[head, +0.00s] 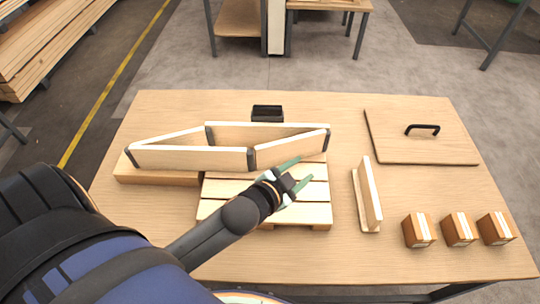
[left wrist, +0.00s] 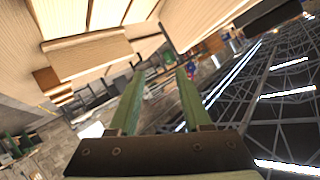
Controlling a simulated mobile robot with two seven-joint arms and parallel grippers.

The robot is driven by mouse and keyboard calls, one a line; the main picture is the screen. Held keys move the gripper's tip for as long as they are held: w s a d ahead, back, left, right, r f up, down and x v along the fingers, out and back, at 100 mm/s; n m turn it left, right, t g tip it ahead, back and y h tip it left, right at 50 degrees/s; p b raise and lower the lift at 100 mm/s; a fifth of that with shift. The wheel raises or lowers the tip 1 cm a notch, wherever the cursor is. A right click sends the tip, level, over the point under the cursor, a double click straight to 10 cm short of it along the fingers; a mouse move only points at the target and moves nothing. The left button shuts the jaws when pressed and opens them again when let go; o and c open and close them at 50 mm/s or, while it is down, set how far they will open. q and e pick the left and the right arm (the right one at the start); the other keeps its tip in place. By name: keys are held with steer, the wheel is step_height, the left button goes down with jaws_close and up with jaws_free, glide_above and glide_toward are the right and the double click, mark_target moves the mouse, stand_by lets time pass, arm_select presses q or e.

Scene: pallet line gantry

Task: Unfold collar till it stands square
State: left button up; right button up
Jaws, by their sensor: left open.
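The collar (head: 190,158) is a hinged frame of pale boards with dark corner hinges. In the head view it stands on edge, partly opened into a slanted parallelogram, not square. Its right part is over the slatted pallet (head: 310,213); its left part is over a wooden block (head: 160,177). My left gripper (head: 304,170) is open and empty, with green fingers, in front of the collar's right end board; whether it touches is unclear. In the left wrist view the open fingers (left wrist: 160,72) have nothing between them, and pale boards show at upper left. My right gripper is not in view.
An upright board on a foot (head: 368,195) stands right of the pallet. Several small brown boxes (head: 418,230) sit at the front right. A flat lid with a black handle (head: 420,137) lies at the back right. A small black tray (head: 267,113) is behind the collar.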

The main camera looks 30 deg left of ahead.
arm_select(q)
steer(key=w+d+r+m+t+h, duration=0.2)
steer(key=w+d+r+m+h, duration=0.1)
steer(key=d+r+m+h, duration=0.4)
steer(key=w+d+r+m+t+h, duration=0.1)
steer(key=w+d+r+m+h, duration=0.3)
steer(key=r+m, duration=0.4)
steer(key=s+d+m+g+h+b, duration=0.1)
steer(key=s+d+m+g+h, duration=0.3)
steer(key=d+m+g+h, duration=0.55)
steer(key=m+g+y+b, duration=0.1)
steer(key=m+g+y, duration=0.6)
steer(key=m+y, duration=1.05)
glide_above(270, 166)
steer(key=f+n+y, duration=0.1)
steer(key=f, duration=0.3)
steer(key=f+n+y, duration=0.1)
steer(key=f+n, duration=0.1)
steer(key=f, duration=0.1)
steer(key=f+n+y, duration=0.2)
steer(key=f, duration=0.2)
steer(key=shift+w+a+f, duration=0.2)
steer(key=shift+w+f, duration=0.1)
steer(key=shift+w, duration=0.05)
steer(key=shift+a+f, duration=0.15)
steer(key=shift+f, duration=0.1)
step_height(270, 166, down, 12)
steer(key=shift+r, duration=0.15)
